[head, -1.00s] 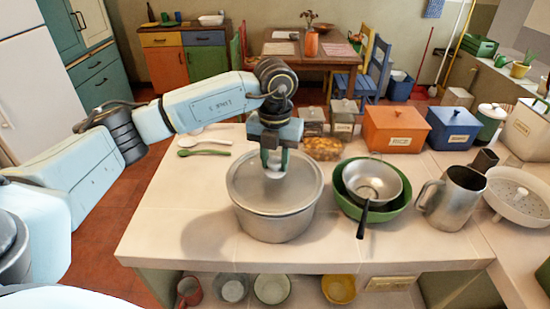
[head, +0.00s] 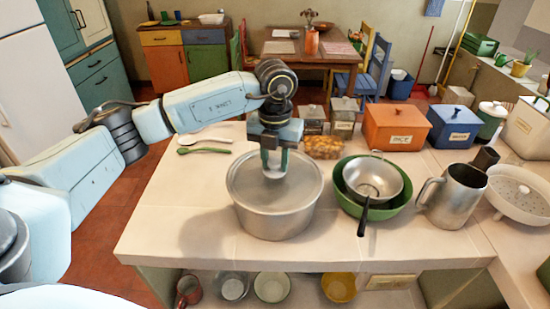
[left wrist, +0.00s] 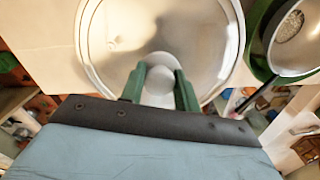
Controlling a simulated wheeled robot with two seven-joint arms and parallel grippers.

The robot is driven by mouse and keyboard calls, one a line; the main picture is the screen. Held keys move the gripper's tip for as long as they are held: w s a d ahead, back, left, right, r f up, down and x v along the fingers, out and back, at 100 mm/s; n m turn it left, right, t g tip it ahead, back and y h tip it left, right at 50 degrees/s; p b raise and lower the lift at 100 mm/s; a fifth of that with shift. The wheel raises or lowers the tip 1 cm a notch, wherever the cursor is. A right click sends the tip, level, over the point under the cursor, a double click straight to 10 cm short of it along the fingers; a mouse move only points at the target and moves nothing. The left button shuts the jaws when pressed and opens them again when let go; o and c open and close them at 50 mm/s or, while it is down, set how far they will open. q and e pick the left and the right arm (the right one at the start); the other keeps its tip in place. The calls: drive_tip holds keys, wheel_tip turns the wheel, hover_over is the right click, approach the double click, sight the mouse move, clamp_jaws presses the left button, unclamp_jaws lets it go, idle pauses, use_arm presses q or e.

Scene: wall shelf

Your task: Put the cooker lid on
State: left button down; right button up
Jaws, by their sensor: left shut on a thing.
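The cooker (head: 274,220) is a large round grey metal pot standing on the pale counter. The cooker lid (head: 245,180) lies level on top of it, its edge meeting the pot's rim all round as far as I can see. My left gripper (head: 274,170) points down over the middle of the lid and is shut on the lid's knob. In the left wrist view the two green fingers (left wrist: 160,88) stand either side of the pale round knob (left wrist: 159,84), with the shiny lid (left wrist: 200,32) around it. My right gripper is not in view.
Right of the cooker, a sieve with a black handle (head: 363,215) rests in a green bowl (head: 345,205), close by. A metal jug (head: 455,200) stands farther right. Two spoons (head: 205,145) lie behind left. Canisters and boxes line the back. The counter's front left is clear.

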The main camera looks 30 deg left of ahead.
use_arm(q)
drive_tip(key=c, duration=0.9)
unclamp_jaws()
drive_tip(key=shift+c, duration=0.2)
wheel_tip(320, 180, up, 14)
drive_tip(key=shift+f, duration=0.25)
